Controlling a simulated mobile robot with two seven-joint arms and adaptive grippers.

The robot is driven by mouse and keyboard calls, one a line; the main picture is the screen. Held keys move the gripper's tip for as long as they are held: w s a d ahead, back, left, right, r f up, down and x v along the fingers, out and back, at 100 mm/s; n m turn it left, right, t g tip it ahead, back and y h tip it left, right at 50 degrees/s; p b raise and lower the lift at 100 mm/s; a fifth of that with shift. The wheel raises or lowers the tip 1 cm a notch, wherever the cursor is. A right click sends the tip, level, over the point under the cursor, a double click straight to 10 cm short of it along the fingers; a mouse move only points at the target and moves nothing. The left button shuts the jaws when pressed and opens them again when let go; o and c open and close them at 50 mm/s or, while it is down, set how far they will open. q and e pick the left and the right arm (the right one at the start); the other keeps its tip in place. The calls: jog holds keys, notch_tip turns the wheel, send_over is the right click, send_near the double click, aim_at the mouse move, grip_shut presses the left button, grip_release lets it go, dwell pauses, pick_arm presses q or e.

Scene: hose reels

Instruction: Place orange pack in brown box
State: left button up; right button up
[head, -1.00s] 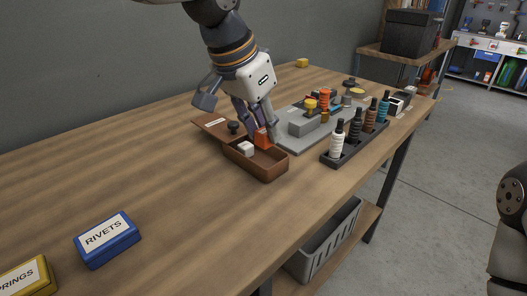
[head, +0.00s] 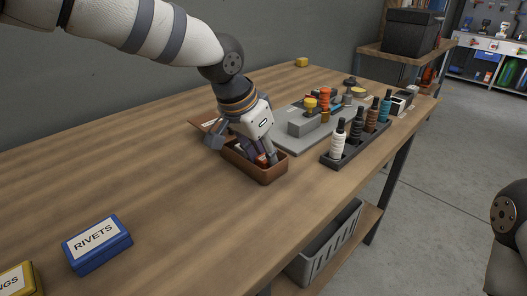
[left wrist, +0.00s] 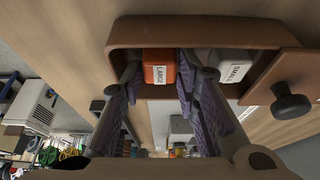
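The brown box (head: 268,176) stands open on the workbench and also shows in the left wrist view (left wrist: 210,28). My left gripper (head: 262,158) reaches down into it. The orange pack (left wrist: 160,60), labelled LARGE, sits between the gripper's two fingers (left wrist: 160,78), within the box walls; the pads appear to touch its sides. In the head view only a sliver of it shows, and whether it touches the box floor is unclear. A pale pack (left wrist: 234,66) labelled SMALL is beside it in the box. My right gripper is out of view.
The box lid (left wrist: 292,72) with a dark knob lies against the box's far side. A grey fixture (head: 305,122) and a dark rack of bottles (head: 345,155) stand to the right. A blue RIVETS box (head: 97,245) is at front left. The bench's left middle is clear.

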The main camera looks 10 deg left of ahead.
pick_arm(q)
jog(key=shift+r, duration=0.35)
jog(key=p+v, duration=0.1)
jog(key=v, duration=1)
jog(key=shift+r, duration=0.3)
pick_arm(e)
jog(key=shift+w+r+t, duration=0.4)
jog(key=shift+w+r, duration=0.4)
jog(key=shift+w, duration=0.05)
pick_arm(q)
jog(key=shift+s+a, duration=0.1)
